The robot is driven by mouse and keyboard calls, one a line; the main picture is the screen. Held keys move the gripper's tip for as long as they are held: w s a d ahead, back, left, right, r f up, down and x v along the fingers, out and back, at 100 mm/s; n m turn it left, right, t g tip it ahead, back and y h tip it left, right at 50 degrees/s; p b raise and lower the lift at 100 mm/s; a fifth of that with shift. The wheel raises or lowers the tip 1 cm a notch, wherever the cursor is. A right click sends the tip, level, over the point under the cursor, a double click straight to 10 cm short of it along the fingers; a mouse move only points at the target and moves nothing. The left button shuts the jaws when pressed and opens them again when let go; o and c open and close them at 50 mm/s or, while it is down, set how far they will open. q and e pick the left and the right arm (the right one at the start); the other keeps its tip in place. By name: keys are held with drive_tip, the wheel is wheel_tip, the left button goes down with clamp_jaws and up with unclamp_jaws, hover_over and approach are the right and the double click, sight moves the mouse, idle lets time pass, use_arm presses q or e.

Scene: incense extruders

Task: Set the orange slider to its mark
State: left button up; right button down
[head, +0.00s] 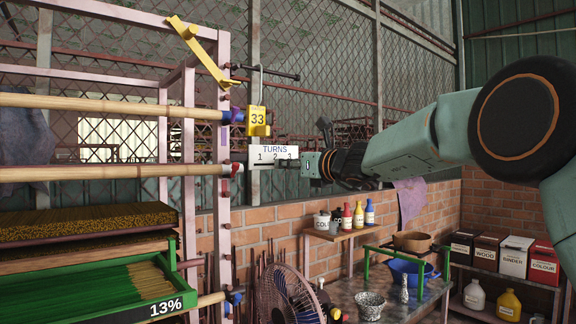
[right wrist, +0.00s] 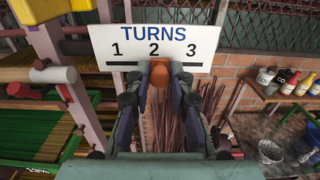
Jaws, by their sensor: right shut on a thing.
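The white TURNS board (right wrist: 207,35) carries the numbers 1, 2 and 3 above a dark line in the right wrist view. It also shows in the head view (head: 273,148), facing me beside the pink rack. The orange slider (right wrist: 160,74) is at the board's lower edge, roughly below the 2. My right gripper (right wrist: 160,82) is shut on the slider, with one finger on each side of it. In the head view my right gripper (head: 292,168) reaches the board from the right, and the slider is hidden there. My left gripper is not in view.
The pink rack (head: 223,200) with wooden rollers and green trays stands left. A fan (head: 287,295) stands below, and a table (head: 405,290) with bowls is at lower right.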

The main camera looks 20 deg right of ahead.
drive_tip(key=shift+s+a+f, duration=0.1)
drive_tip(key=shift+a+f, duration=0.05)
drive_tip(key=shift+a, duration=0.1)
drive_tip(key=c, duration=1.5)
unclamp_jaws()
drive_tip(key=shift+s+a, duration=0.15)
drive_tip(key=shift+a, duration=0.1)
drive_tip(key=shift+o, duration=0.7)
drive_tip(key=shift+s+a+r, duration=0.15)
drive_tip(key=shift+r, duration=0.1)
drive_tip(key=shift+o, duration=0.9)
drive_tip(key=shift+d+f, duration=0.1)
drive_tip(key=shift+d, duration=0.4)
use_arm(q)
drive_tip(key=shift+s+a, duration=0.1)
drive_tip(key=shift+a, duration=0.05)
use_arm(e)
drive_tip(key=v, duration=1.1)
drive_tip(key=shift+d, duration=0.25)
